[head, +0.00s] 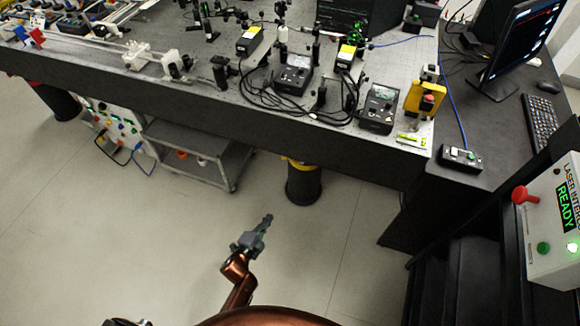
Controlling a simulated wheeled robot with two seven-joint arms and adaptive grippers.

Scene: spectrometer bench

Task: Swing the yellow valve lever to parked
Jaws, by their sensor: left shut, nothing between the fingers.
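I cannot make out the yellow valve lever for certain. A yellow piece (296,162) sits at the top of the black table leg (303,185), under the bench's front edge; its shape is too small to tell. My left gripper (267,219) is shut and empty, over the open floor below and left of that leg in the head view. It is apart from the bench and touches nothing.
The optical bench (330,135) crosses the top, crowded with instruments and a yellow block with a red button (425,97). A grey cart (198,150) stands under it. A laser interlock box (552,225) is at right. The middle floor is clear.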

